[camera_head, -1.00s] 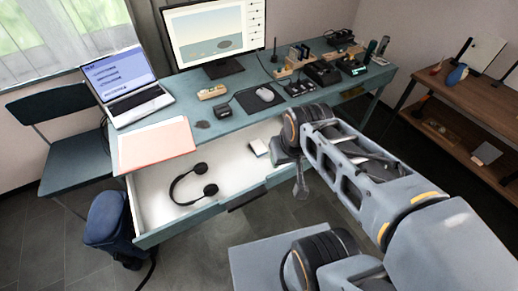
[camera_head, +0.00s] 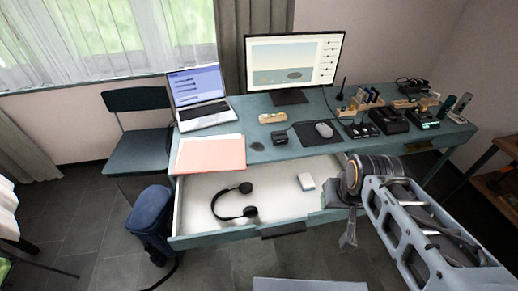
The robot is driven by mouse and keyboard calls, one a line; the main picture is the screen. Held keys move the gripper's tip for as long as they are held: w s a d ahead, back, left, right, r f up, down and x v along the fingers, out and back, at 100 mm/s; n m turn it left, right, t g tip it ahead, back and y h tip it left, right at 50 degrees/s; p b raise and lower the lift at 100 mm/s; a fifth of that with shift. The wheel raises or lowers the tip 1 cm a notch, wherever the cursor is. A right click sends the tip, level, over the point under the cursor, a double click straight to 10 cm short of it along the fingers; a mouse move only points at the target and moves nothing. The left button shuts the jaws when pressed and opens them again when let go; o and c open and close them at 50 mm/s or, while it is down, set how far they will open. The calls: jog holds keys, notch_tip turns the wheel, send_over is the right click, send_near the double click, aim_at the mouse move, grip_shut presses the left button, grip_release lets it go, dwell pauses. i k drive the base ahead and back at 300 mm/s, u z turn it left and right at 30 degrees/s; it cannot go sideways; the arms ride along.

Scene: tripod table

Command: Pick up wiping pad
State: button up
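A small white block with a bluish side (camera_head: 306,182) lies in the open drawer, toward its right; it may be the wiping pad, but it is too small to be sure. A small dark flat patch (camera_head: 257,146) on the desk, right of the pink folder, is also unclear. My gripper (camera_head: 348,238) seems to hang below my arm, in front of the drawer's right end, apart from both things. Its fingers are too small and dark to read.
The drawer (camera_head: 200,229) of the teal desk (camera_head: 211,140) stands open with black headphones (camera_head: 234,203) inside. A laptop (camera_head: 200,98), pink folder (camera_head: 211,152), monitor (camera_head: 292,62) and mouse (camera_head: 324,130) are on top. A chair (camera_head: 139,137) and dark blue bin-like object (camera_head: 151,212) stand left.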

aim_at(306, 182)
jog(key=z, duration=1.6)
jog(key=i, duration=1.15)
jog(key=u, duration=3.1)
